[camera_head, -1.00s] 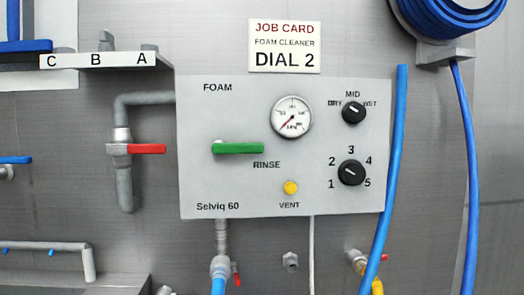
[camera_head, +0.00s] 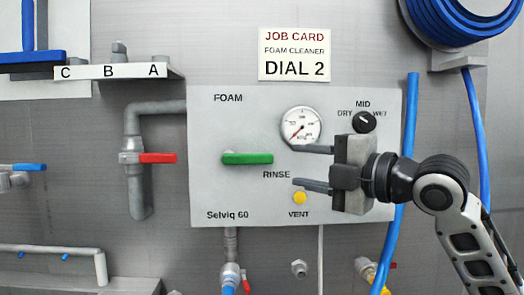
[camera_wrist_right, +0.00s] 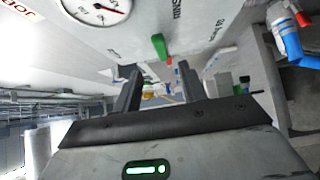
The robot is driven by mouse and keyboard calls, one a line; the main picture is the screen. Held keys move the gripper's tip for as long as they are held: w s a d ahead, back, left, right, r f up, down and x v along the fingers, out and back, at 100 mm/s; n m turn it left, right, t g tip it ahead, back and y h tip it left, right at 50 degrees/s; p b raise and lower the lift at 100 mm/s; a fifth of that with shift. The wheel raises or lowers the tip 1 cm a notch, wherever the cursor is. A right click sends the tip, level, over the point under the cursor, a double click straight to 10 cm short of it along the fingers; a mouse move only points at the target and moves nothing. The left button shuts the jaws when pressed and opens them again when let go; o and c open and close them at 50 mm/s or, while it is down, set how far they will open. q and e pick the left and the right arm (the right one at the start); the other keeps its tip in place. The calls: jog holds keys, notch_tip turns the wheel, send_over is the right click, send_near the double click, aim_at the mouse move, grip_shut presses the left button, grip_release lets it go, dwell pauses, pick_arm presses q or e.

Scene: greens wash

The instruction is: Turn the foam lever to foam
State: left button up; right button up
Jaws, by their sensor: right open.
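The green foam lever (camera_head: 247,158) lies level on the grey Selviq 60 panel (camera_head: 215,195), between the printed words FOAM above left and RINSE below right. Its free end points right, toward RINSE. My right gripper (camera_head: 312,168) is open and empty in front of the panel, to the right of the lever and apart from it. Its two fingers point left, one above the other. In the right wrist view the green lever (camera_wrist_right: 159,47) shows beyond the open fingers (camera_wrist_right: 155,75). My left gripper is not in view.
A pressure gauge (camera_head: 301,126), a black DRY-WET knob (camera_head: 364,122) and a yellow vent button (camera_head: 300,198) sit around my right gripper, which hides the numbered dial. A red-handled valve (camera_head: 157,158) is left of the panel. A blue hose (camera_head: 407,130) hangs right.

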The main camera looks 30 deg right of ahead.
aim_at(260, 159)
jog(key=p+x, duration=0.3)
jog(key=x, duration=0.7)
jog(key=shift+w+a, duration=0.1)
jog(key=shift+w, duration=0.1)
grip_shut()
